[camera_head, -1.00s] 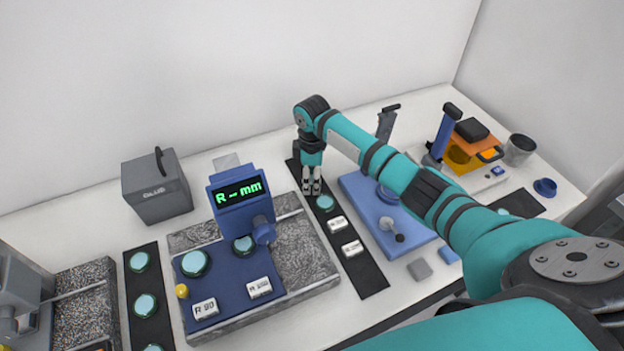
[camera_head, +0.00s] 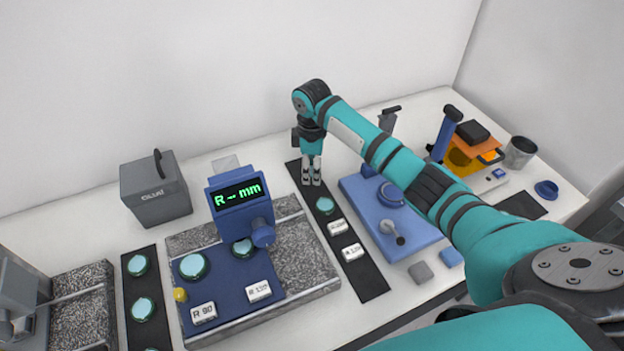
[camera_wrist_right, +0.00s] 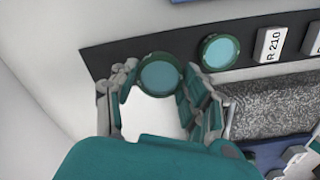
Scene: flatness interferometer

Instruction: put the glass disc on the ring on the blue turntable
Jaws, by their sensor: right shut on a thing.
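The head view does not show this disc clearly. A second glass disc (camera_head: 325,205) lies on the mat nearby and also shows in the wrist view (camera_wrist_right: 219,52). The blue turntable (camera_head: 425,237) is right of the gripper, with a round ring (camera_head: 390,194) partly covered by my arm. My left gripper is not in view.
Labelled white blocks (camera_head: 352,251) lie on the dark mat (camera_head: 370,283). The display unit (camera_head: 240,194) stands on a granite slab (camera_head: 310,262) to the left. A knobbed lever (camera_head: 398,239) rises from the turntable's near part. An orange stand (camera_head: 480,146) is at the back right.

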